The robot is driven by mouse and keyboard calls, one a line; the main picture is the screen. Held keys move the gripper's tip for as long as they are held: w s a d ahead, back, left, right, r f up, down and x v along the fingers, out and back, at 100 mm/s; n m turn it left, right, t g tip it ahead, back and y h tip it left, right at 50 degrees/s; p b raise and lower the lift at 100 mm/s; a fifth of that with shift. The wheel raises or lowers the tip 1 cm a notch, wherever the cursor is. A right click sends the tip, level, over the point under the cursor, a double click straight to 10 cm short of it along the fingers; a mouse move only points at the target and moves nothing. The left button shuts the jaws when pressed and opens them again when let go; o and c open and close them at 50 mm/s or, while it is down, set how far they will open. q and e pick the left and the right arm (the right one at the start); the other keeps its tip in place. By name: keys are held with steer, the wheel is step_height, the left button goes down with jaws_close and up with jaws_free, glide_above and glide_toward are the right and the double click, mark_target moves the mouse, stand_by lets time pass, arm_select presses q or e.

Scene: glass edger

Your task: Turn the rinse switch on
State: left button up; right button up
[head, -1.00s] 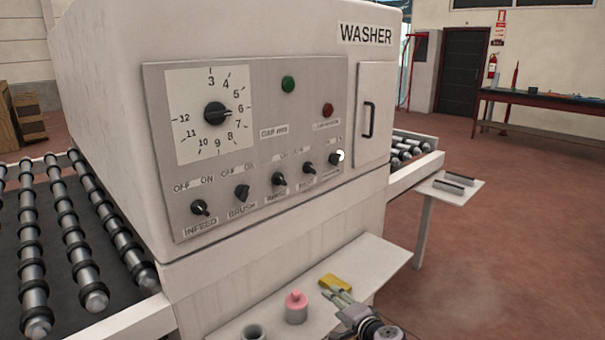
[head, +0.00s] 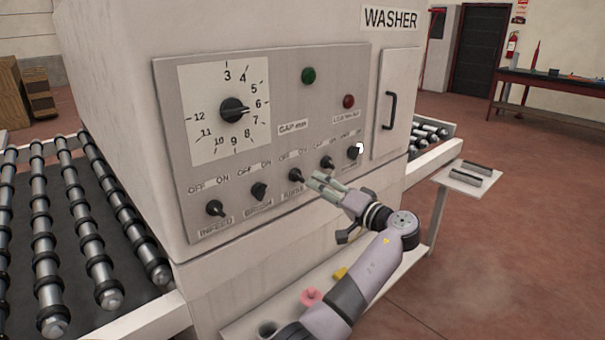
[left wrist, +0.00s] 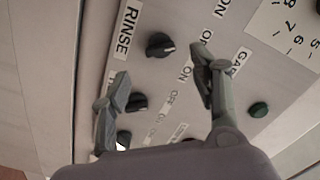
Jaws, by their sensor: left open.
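The rinse switch (head: 296,175) is a black rotary knob, third from the left in the lower row of the washer's grey panel (head: 170,140). The left wrist view shows the rinse switch (left wrist: 160,45) above its RINSE label (left wrist: 125,30) in panel terms, with a light pointer mark; I cannot tell its setting for sure. My left gripper (head: 316,182) is open in front of the panel, just right of the knob in the head view. In the wrist view its fingertips (left wrist: 160,72) lie either side of and below the knob, with no contact visible. My right gripper is not in view.
Other knobs flank it: brush (head: 259,190), infeed (head: 215,208) and a fourth switch (head: 327,163) close to my fingers. Below is a shelf with a pink object (head: 311,297) and a yellow block (head: 341,273). Roller conveyors (head: 75,230) stand at the left.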

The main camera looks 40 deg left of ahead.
mark_target(301, 179)
arm_select(q)
steer(key=a, duration=0.2)
steer(key=a+p, duration=0.1)
steer(key=a, duration=0.2)
steer(key=a+p, duration=0.1)
steer(key=a, duration=0.1)
steer(key=shift+w+a+r, duration=0.1)
steer(key=shift+w+a, duration=0.05)
steer(key=shift+w, duration=0.15)
steer(key=shift+a, duration=0.4)
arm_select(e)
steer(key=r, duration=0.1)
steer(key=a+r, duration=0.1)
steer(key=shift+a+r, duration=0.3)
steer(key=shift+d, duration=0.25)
arm_select(q)
steer(key=shift+c, duration=1.4)
steer(key=c, duration=0.9)
steer(key=shift+o, duration=0.2)
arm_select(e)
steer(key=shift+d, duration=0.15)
